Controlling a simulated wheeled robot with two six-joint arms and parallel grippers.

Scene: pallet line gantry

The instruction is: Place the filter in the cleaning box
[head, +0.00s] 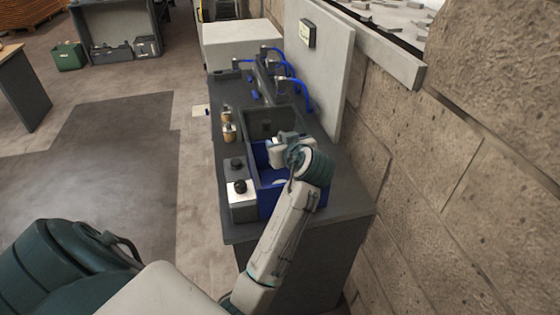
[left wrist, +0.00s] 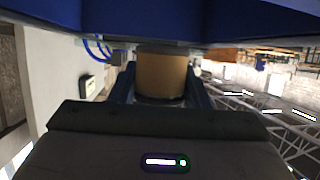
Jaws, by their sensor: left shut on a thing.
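The blue cleaning box (head: 267,199) stands on the dark counter, and my left gripper (head: 277,150) is over or inside its far part. In the left wrist view, the gripper (left wrist: 161,88) is shut on a tan cylindrical filter (left wrist: 162,72), with one dark finger on each side. Blue walls (left wrist: 240,22) of the box fill the top of that view, close to the filter. In the head view my gripper and wrist hide the held filter. I cannot tell whether it touches the box floor. My right gripper is not in view.
Brass-coloured cylinders (head: 228,131) stand on the counter left of the box. A small unit with a black knob (head: 240,187) is beside it. A dark grey bin (head: 285,113) and blue hoses (head: 304,93) lie beyond. An upright panel (head: 325,70) and stone wall bound the right.

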